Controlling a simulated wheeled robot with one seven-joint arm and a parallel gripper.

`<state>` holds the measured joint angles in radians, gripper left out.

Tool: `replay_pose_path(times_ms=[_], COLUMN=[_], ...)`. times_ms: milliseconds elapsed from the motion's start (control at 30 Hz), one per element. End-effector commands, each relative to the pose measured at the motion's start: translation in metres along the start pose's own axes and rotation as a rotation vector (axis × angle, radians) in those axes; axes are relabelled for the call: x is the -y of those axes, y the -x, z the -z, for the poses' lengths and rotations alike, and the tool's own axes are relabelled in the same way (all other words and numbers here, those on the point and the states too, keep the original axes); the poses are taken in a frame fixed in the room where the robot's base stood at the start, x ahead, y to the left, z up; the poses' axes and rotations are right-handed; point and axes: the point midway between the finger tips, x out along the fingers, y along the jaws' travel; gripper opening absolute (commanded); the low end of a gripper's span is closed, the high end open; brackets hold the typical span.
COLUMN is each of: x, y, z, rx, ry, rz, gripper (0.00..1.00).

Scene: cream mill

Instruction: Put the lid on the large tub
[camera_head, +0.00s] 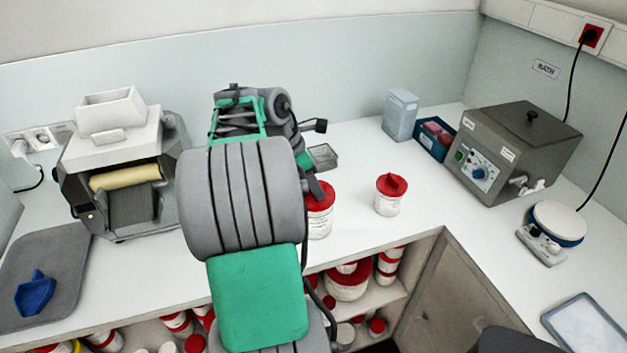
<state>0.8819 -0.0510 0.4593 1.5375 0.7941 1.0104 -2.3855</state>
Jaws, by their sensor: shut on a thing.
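The large tub (320,224) is white with a printed label and stands on the white counter, just right of my arm. A red lid (324,200) is at its top. My gripper (316,190) is dark, comes down from above and is shut on the lid. My arm hides the left side of the tub and lid. I cannot tell whether the lid is fully seated or level. A smaller white tub (388,203) with a red knobbed lid (391,186) stands to the right, apart from my gripper.
A roller machine (125,180) stands at left, beside a grey mat (60,258) with a blue scoop (36,293). A grey bath (515,150) and a round-topped device (556,225) are at right. Red-lidded tubs fill the shelf below.

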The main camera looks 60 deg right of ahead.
Motion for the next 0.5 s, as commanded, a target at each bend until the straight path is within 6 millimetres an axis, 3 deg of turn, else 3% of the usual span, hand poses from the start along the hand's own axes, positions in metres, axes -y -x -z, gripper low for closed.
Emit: replay_pose_path(times_ms=[267,300,500], x=[-0.0001,-0.0001,-0.0001], y=[-0.0002,-0.0002,-0.0002], z=[0.0001,0.0001,0.0001], rx=[0.0,0.0,0.0], ry=[0.0,0.0,0.0], rz=[0.0,0.0,0.0], gripper=[0.07,0.47,0.63])
